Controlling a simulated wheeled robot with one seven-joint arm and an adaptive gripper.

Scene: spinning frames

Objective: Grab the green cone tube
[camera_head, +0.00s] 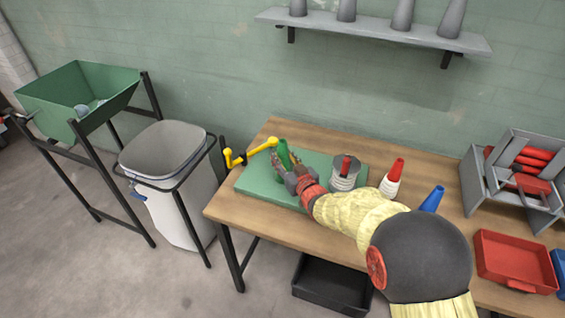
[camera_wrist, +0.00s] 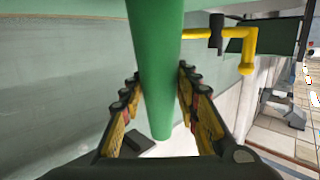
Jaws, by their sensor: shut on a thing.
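The green cone tube (camera_head: 284,152) stands over the green board (camera_head: 258,180) on the wooden table in the head view. My gripper (camera_head: 281,166) reaches it from the lower right and is shut on it. In the wrist view the tube (camera_wrist: 157,70) runs down between the two fingers of my gripper (camera_wrist: 160,98), its narrower end toward the palm. The tube's lower part is partly hidden by my gripper in the head view.
A yellow crank (camera_head: 248,152) stands close to the left of the tube. Right of it are a spool (camera_head: 343,172), a red and white cone (camera_head: 391,180) and a blue cone (camera_head: 432,199). A red tray (camera_head: 515,260) and grey rack (camera_head: 515,178) stand farther right. A shelf (camera_head: 375,29) hangs above.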

